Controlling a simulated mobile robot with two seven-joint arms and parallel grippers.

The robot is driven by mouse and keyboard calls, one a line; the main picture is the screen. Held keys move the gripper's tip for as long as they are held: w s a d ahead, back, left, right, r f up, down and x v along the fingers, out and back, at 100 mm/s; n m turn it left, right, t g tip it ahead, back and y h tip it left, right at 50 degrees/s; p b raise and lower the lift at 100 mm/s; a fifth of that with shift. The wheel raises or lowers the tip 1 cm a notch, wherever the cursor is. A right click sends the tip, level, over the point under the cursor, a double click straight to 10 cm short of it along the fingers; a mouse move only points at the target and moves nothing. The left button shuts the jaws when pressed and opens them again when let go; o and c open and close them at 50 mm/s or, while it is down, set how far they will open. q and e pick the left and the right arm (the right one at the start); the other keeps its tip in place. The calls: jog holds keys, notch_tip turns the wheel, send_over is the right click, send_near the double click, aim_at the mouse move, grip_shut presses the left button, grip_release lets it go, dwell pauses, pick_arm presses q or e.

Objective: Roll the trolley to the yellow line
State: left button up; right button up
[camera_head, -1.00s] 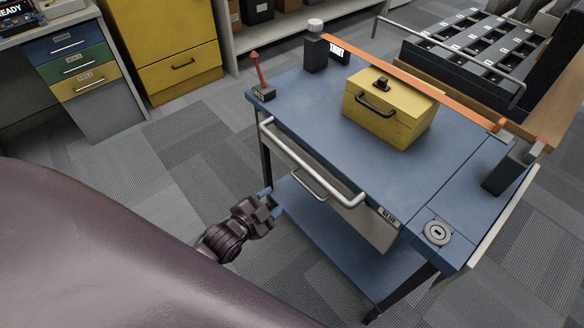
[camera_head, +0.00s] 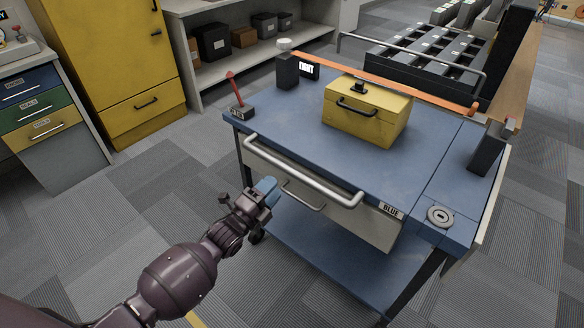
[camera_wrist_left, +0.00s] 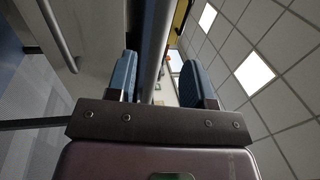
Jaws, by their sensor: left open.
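The trolley (camera_head: 410,205) is blue, with a pale drawer marked BLUE and a pale push bar (camera_head: 305,172) along its near side. My left gripper (camera_head: 265,191) is open and empty, just short of the push bar near its left end. In the left wrist view the bar (camera_wrist_left: 154,50) lines up between the blue fingers of the left gripper (camera_wrist_left: 160,80); whether it is inside the jaws is unclear. A short yellow strip (camera_head: 195,320) shows on the floor at the bottom edge, mostly hidden; I cannot tell whether it is the yellow line. My right gripper is not in view.
A yellow toolbox (camera_head: 367,112) sits on the trolley, with a red lever (camera_head: 235,95) at its left corner and an orange bar (camera_head: 400,82) behind. A yellow cabinet (camera_head: 105,60) and a drawer unit (camera_head: 50,125) stand left. Grey carpet (camera_head: 170,205) between is clear.

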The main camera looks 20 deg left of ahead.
aim_at(290, 170)
pick_arm(q)
jog(key=b+x, duration=0.1)
jog(key=x, duration=0.7)
jog(key=shift+f, duration=0.15)
jog(key=shift+x, duration=0.85)
grip_shut()
